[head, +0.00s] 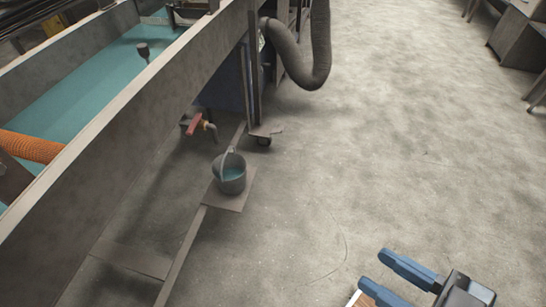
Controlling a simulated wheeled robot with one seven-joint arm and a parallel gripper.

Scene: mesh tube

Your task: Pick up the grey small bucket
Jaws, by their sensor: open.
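The grey small bucket (231,183) stands upright on a small flat plate (238,200) low beside the long tank, in the middle left of the head view. Its thin handle rises above the rim, and teal shows inside it. My gripper (373,272) is at the bottom right, with two blue fingers spread apart and nothing between them. It is well to the right of the bucket and nearer to me, not touching it.
A long grey tank (120,118) with teal liquid fills the left side. A red-handled tap (195,123) juts out just above and behind the bucket. A caster wheel (264,141) and a thick hose (310,65) are farther back. Open concrete floor (400,150) lies to the right.

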